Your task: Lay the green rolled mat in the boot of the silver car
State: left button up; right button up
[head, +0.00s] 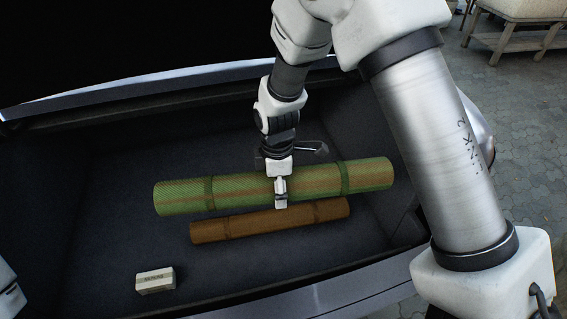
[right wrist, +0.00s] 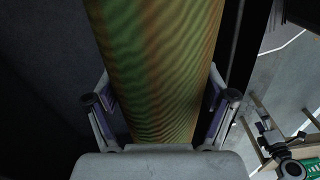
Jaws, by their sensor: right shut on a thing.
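The green rolled mat (head: 230,190), with dark straps and brownish streaks, lies lengthwise across the boot of the silver car (head: 95,235). My right gripper (head: 281,197) comes down from above and is shut around the mat near its middle. In the right wrist view the mat (right wrist: 160,70) fills the space between my two fingers (right wrist: 162,115). I cannot tell whether the mat touches the boot floor. My left gripper is not in view; only a bit of my left arm shows at the left edge.
A brown roll (head: 270,219) lies in the boot just in front of the mat. A small white box (head: 155,280) sits on the boot floor at the front left. The boot floor left of the mat is clear. A wooden bench (head: 515,38) stands on the paving at the back right.

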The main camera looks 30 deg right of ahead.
jog(key=shift+s+d+r+n, duration=0.1)
jog(key=shift+s+r+n, duration=0.2)
jog(key=shift+r+n, duration=0.15)
jog(key=shift+s+f+n, duration=0.1)
jog(key=shift+f+n, duration=0.15)
jog(key=shift+f, duration=0.05)
notch_tip(320, 180, down, 32)
jog(key=b, duration=2.5)
jog(key=shift+f, duration=0.25)
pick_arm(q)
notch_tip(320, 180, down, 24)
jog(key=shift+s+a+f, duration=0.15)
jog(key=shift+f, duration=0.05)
pick_arm(e)
jog(key=o, duration=1.5)
jog(key=shift+o, duration=0.2)
